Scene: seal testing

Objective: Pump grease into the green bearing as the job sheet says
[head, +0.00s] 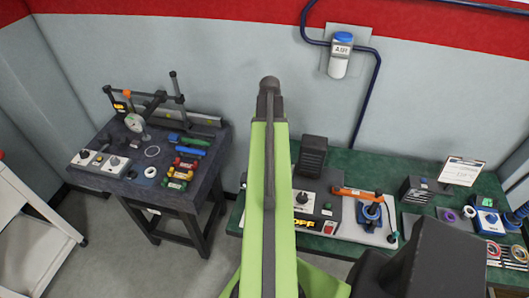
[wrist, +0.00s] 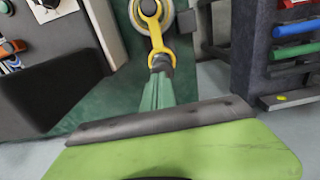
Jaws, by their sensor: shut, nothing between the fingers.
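My gripper (head: 270,88) is at the dark far end of my raised light-green arm in the head view, above the benches and against the grey wall. It is shut and holds nothing. A clipboard sheet (head: 463,172), likely the job sheet, stands at the right of the green bench; its writing is too small to read. An orange-handled tool with a blue base (head: 370,213) is on that bench; I cannot tell if it is the pump. I cannot identify the green bearing.
The green bench (head: 345,165) also holds a grey control box (head: 320,205) and several small items at right. A dark tool table (head: 140,185) with coloured handles and a gauge stand is at left. A white canister (head: 339,60) is on the wall. My arm hides the middle.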

